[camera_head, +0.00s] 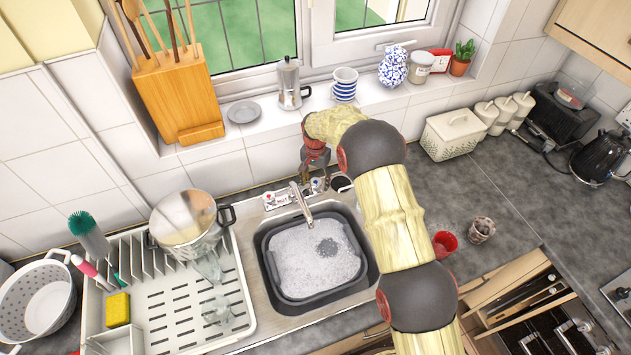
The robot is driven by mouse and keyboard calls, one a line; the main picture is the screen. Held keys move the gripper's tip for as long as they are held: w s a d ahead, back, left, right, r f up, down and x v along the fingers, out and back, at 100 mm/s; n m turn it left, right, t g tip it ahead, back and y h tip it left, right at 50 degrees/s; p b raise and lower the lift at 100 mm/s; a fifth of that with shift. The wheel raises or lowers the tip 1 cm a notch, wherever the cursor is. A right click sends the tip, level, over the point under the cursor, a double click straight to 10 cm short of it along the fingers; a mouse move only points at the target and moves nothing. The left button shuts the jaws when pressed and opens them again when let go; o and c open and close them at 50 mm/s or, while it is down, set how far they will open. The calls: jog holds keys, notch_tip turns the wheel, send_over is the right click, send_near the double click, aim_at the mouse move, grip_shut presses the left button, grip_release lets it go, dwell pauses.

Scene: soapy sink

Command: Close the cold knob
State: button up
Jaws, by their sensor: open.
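The tap (302,203) stands at the back of the sink, with its spout reaching over the basin. A small knob with a red mark (269,198) is on the left of the tap base. Another small knob with a bluish mark (316,184), seemingly the cold one, is on the right. My gripper (316,181) points down at this right knob, with its dark fingers apart around or just above it. I cannot tell whether they touch it. The gripper partly hides the knob and the tap base.
A grey basin (263,238) of soapy water sits in the sink. A white drying rack (235,300) with a pot (185,222) stands to the left. The windowsill behind holds a moka pot (289,85) and a striped mug (345,85). A red cup (444,243) is on the right worktop.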

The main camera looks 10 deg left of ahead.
aim_at(316, 182)
notch_tip(316, 182, up, 12)
dwell(0.6)
dwell(0.4)
jog(key=s+d+r+n+t+b, duration=0.1)
jog(key=s+d+r+b, duration=0.4)
jog(key=d+r, duration=0.5)
jog(key=s+d+r+t+b, duration=0.2)
jog(key=s+d+r+b, duration=0.2)
jog(key=s+d+r, duration=0.55)
jog(key=s+d+f+t+b, duration=0.1)
jog(key=s+d+f+b, duration=0.1)
jog(key=s+d, duration=0.3)
jog(key=s+d+f+n+b, duration=0.1)
jog(key=s+d+f+b, duration=0.2)
jog(key=s, duration=0.8)
jog(key=s+d+f+t+b, duration=0.1)
jog(key=s+d+f+b, duration=0.2)
jog(key=s+d, duration=0.4)
jog(key=shift+s+d+f+t, duration=0.35)
jog(key=shift+s+f, duration=0.2)
jog(key=shift+s, duration=0.25)
